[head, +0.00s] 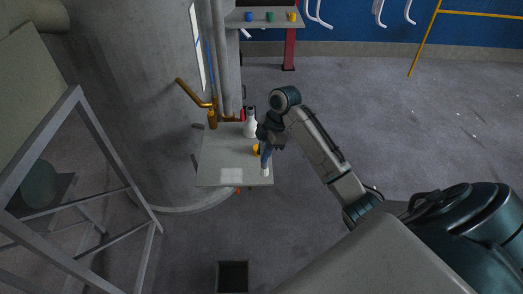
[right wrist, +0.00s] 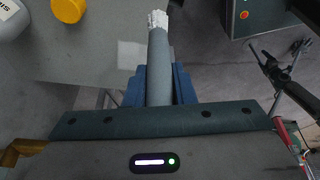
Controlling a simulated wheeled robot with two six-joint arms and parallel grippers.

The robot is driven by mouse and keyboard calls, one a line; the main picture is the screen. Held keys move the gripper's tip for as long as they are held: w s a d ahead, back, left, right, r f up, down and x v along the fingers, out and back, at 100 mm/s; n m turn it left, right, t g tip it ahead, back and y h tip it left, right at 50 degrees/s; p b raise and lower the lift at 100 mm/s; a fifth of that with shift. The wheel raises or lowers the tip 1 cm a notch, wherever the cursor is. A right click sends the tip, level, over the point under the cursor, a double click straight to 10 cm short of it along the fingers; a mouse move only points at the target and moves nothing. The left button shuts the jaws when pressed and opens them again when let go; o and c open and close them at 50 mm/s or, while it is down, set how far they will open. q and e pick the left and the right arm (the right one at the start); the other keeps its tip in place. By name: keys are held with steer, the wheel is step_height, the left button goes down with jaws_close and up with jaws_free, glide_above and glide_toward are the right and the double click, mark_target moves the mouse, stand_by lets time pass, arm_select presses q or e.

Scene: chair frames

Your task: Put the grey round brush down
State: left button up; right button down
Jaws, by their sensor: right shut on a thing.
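The grey round brush (right wrist: 158,62) has a grey handle and white bristles, which point away from the gripper in the right wrist view. My right gripper (right wrist: 160,85) is shut on its handle, with blue fingers on both sides. In the head view the right gripper (head: 266,150) is over the right side of a small grey table (head: 222,152). The brush's white end (head: 265,171) shows below the fingers, near the table's front right corner. I cannot tell whether it touches the table. My left gripper is not in view.
A white bottle (head: 250,127) and a yellow cup (head: 256,150) stand on the table close to the right gripper. A pale square (head: 231,175) marks the table's front, which is clear. A grey metal frame (head: 120,165) stands left.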

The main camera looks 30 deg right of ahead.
mark_target(264, 169)
steer(key=shift+w+d, duration=0.2)
steer(key=shift+w, duration=0.55)
arm_select(q)
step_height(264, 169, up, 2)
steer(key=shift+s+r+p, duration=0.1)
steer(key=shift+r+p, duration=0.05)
steer(key=shift+p, duration=0.8)
arm_select(e)
steer(key=f, duration=0.2)
steer(key=w+f, duration=0.1)
steer(key=shift+d+f, duration=0.15)
steer(key=shift+f, duration=0.25)
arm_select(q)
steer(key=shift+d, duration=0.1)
arm_select(e)
steer(key=shift+f, duration=0.15)
steer(key=c, duration=1.2)
jaws_free()
